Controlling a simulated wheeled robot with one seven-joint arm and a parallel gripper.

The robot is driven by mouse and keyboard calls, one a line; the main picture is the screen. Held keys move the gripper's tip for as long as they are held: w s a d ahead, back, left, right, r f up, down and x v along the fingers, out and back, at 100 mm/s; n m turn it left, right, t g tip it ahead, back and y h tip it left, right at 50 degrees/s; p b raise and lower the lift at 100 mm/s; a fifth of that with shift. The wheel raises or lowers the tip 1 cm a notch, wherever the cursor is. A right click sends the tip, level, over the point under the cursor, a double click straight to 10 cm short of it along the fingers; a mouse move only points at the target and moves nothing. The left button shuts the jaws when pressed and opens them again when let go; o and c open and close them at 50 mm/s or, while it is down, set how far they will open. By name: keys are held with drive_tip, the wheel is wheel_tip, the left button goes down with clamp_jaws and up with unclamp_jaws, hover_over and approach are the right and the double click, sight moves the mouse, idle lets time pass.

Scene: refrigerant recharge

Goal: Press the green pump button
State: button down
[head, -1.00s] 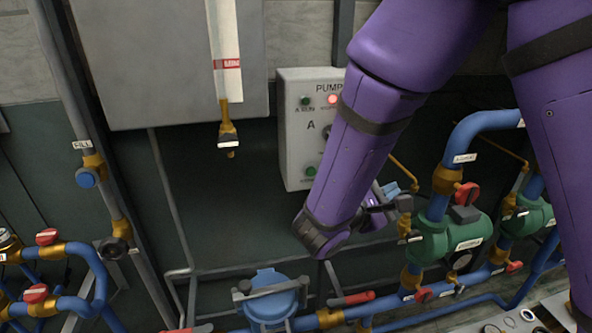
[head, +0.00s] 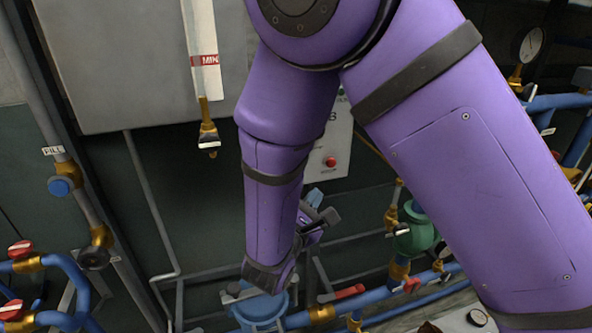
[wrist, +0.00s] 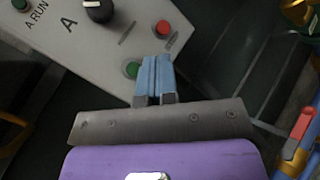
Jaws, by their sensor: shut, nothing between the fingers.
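The grey pump control box (wrist: 112,45) fills the upper left of the wrist view. Its green button (wrist: 132,69) sits near the lower edge, with a red button (wrist: 162,27) farther along that edge. My gripper (wrist: 155,60) is shut and empty, its blue fingertips just right of the green button in the picture. I cannot tell whether they touch the box. In the head view, my arm covers most of the box (head: 340,135). Its red button (head: 330,161) shows, but the green one is hidden. My gripper (head: 316,197) is below the red button there.
A black selector knob (wrist: 98,8) and another green light (wrist: 20,4) are on the box. Blue pipes, a green pump body (head: 413,236) and a red-handled valve (head: 347,292) lie below and right. A sight tube (head: 203,60) hangs at left.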

drive_tip(key=w+a, duration=0.2)
drive_tip(key=w, duration=0.6)
drive_tip(key=shift+w+a, duration=0.15)
drive_tip(key=shift+w, duration=0.05)
idle(2.0)
drive_tip(key=shift+w+a, duration=0.1)
drive_tip(key=shift+w, duration=0.2)
drive_tip(key=shift+w+a, duration=0.1)
drive_tip(key=shift+w, duration=0.35)
idle(0.8)
drive_tip(key=shift+s, duration=0.1)
drive_tip(key=shift+s+d, duration=0.25)
drive_tip(key=shift+s, duration=0.55)
drive_tip(key=shift+s, duration=0.1)
drive_tip(key=shift+s+d, duration=0.25)
drive_tip(key=shift+s, duration=0.5)
drive_tip(key=shift+s+d, duration=0.2)
drive_tip(key=shift+s, duration=0.6)
drive_tip(key=shift+s+d, duration=0.25)
drive_tip(key=shift+s, duration=0.5)
